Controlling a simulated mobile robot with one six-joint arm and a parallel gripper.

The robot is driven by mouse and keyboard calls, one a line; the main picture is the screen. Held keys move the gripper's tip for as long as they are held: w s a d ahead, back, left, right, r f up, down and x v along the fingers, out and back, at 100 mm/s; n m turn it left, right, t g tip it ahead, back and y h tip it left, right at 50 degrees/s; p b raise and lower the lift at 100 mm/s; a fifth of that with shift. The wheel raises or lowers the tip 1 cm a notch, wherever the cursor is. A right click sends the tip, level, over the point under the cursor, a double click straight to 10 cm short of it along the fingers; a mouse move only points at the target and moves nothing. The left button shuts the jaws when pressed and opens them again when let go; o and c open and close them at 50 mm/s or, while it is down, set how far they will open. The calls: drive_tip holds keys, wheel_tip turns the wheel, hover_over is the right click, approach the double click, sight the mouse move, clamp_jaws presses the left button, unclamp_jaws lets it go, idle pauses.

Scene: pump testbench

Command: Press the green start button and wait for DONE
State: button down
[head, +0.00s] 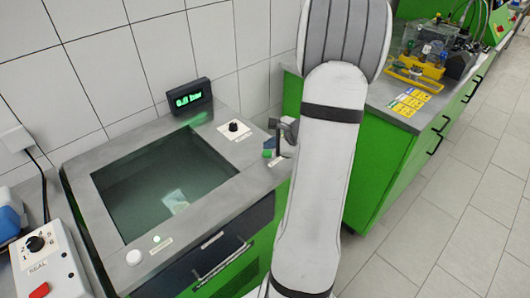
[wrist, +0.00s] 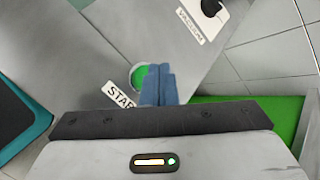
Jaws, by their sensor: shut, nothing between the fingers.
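The green start button (wrist: 137,76) is in the wrist view beside a white START label (wrist: 117,95), partly covered by my fingers. My gripper (wrist: 159,70) has its blue fingers together and empty, with the tips over the button's right edge. I cannot tell whether they touch it. In the head view the button (head: 267,154) shows as a small green spot just below my gripper (head: 270,144), at the right end of the grey bench top. The display (head: 189,97) behind the tank glows green and seems to read 0.0 bar; no DONE shows on it.
A black knob (head: 234,127) stands on the bench top near the button; the wrist view shows its VACUUM label (wrist: 190,25). A tank (head: 150,185) is sunk in the bench. A SEAL control box (head: 50,265) is at lower left. A green cabinet (head: 385,165) stands behind my arm.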

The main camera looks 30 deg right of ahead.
sight(270, 154)
drive_tip(key=shift+r+p, duration=1.75)
drive_tip(key=shift+r, duration=0.75)
